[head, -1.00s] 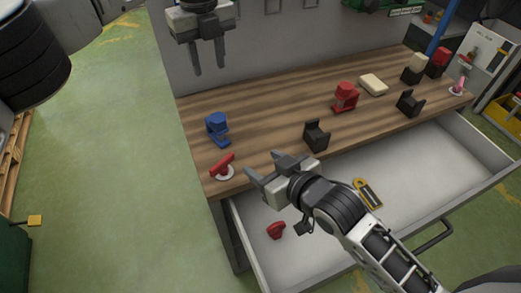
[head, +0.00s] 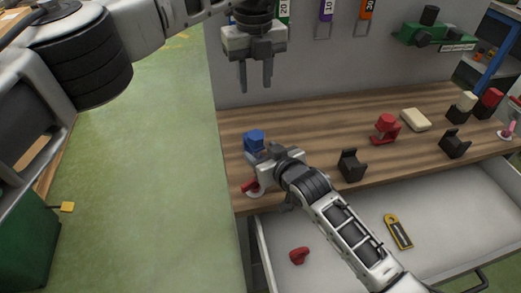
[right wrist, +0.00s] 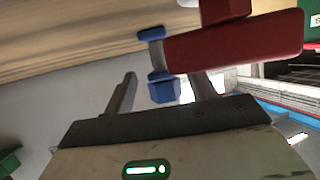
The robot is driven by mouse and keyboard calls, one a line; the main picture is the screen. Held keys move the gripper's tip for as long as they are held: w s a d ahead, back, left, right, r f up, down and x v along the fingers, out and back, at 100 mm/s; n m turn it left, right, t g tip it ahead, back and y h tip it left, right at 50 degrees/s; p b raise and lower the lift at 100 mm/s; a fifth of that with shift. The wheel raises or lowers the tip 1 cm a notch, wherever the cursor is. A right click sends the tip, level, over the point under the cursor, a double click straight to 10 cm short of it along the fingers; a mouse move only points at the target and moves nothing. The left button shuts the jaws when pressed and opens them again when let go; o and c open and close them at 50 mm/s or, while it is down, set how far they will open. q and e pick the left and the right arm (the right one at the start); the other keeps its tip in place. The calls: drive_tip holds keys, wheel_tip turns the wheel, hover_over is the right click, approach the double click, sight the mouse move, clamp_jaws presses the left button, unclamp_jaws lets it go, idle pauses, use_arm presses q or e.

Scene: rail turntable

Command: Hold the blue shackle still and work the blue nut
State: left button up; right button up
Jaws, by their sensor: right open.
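The blue shackle (head: 249,147) stands upright near the left end of the workbench. The blue nut (head: 254,136) is the block at its top. In the right wrist view, which looks upside down, the nut (right wrist: 163,91) appears between my finger lines, and a red bar hides much of the shackle (right wrist: 151,35). My right gripper (head: 252,170) is open and empty, just in front of the shackle; I cannot tell if it touches anything. My left gripper (head: 255,82) is open and empty, pointing down, above and behind the shackle.
A red handle (head: 249,184) on a white disc sits close by my right gripper. A black holder (head: 351,166), a red clamp-like piece (head: 386,129) and a cream block (head: 415,119) stand farther right. The open drawer (head: 345,228) below holds a red piece and a yellow-black tool.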

drive_tip(key=shift+x, duration=0.95)
drive_tip(key=c, duration=1.2)
